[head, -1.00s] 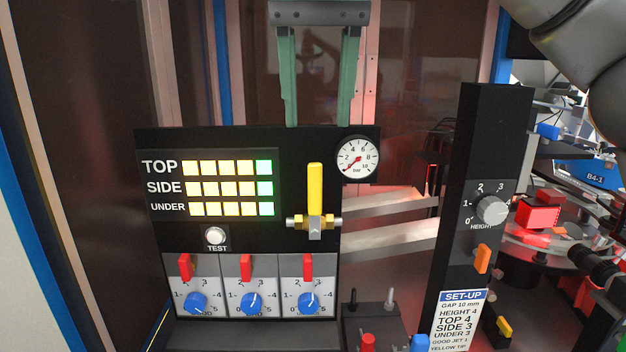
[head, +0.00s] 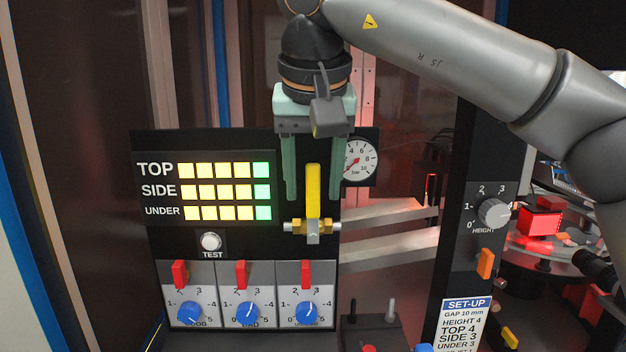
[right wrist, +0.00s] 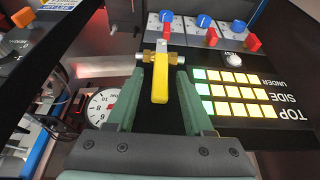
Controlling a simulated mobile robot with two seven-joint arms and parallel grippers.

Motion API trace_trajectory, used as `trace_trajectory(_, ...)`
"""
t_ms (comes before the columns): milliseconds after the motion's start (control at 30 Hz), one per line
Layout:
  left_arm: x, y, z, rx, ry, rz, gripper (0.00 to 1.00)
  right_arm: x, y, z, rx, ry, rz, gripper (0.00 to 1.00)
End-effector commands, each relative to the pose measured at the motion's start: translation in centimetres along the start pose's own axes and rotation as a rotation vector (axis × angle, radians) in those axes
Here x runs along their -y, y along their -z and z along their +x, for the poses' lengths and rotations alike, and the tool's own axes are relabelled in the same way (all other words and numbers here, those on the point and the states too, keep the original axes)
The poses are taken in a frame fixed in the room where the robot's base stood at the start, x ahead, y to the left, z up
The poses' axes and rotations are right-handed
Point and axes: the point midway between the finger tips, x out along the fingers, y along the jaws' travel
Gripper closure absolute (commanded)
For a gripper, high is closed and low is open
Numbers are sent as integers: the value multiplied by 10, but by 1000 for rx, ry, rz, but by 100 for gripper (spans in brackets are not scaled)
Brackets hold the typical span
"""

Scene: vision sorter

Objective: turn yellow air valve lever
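The yellow air valve lever (head: 313,190) stands upright on its brass fitting (head: 298,226), on the black panel. My right gripper (head: 313,194) comes down from above, with its green fingers open on both sides of the lever. In the right wrist view the lever (right wrist: 161,78) lies between the two fingers (right wrist: 158,90), with a gap on each side. My left gripper is not in view.
A pressure gauge (head: 360,160) sits just right of the fingers, its needle low. The lit TOP, SIDE and UNDER display (head: 165,190) is on the left. Red switches and blue knobs (head: 246,312) line the panel below. A black post (head: 480,250) stands at right.

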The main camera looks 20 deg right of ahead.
Motion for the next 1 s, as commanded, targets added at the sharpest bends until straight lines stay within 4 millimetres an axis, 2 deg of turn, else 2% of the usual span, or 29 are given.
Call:
trace_trajectory(67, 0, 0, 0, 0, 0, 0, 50, 0, 0, 0, 0, 0, 0, 58)
trace_trajectory(433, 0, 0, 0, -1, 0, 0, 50, 0, 0, 0, 0, 0, 0, 99)
trace_trajectory(1000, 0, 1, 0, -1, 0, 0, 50, 0, 0, -1, 0, 0, 0, 100)
